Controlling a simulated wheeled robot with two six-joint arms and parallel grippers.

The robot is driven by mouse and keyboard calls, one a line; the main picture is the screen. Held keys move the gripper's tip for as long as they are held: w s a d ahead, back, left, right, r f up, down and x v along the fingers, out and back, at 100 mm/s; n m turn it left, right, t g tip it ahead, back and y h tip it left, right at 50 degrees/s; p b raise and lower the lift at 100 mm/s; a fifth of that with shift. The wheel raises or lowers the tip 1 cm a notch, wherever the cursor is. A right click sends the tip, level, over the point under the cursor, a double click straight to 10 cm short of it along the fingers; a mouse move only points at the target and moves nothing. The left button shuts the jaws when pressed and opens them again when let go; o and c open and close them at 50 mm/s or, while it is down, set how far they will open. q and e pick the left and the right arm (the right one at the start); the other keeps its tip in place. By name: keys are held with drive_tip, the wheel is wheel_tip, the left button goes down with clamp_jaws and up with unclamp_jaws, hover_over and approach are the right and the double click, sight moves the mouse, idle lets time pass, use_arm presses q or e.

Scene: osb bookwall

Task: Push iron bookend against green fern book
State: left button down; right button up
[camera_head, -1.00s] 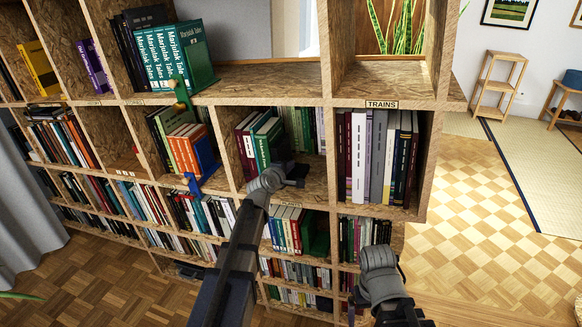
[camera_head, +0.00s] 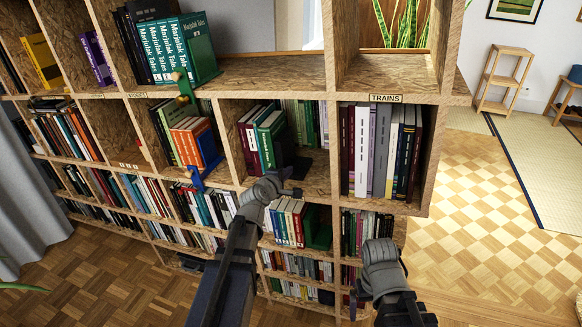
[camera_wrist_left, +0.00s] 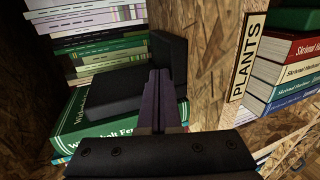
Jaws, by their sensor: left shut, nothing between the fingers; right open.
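The black iron bookend (camera_head: 281,150) stands in the middle compartment, right of the green fern book (camera_head: 266,136). In the left wrist view the bookend (camera_wrist_left: 115,97) is a dark L shape beside the green fern book (camera_wrist_left: 98,130), whose cover lettering ends in "Fern". They look very close; I cannot tell whether they touch. My left gripper (camera_head: 290,188) is at the front of that compartment. In the left wrist view its shut, empty fingers (camera_wrist_left: 158,90) overlap the bookend; contact is unclear. My right gripper (camera_head: 380,270) is open and low, in front of the lower shelves.
More books (camera_head: 380,150) fill the compartment to the right. A blue bookend (camera_head: 207,150) and orange books stand in the compartment to the left.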

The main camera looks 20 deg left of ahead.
use_arm(q)
drive_tip(key=shift+s+a, duration=0.1)
drive_tip(key=shift+s, duration=1.85)
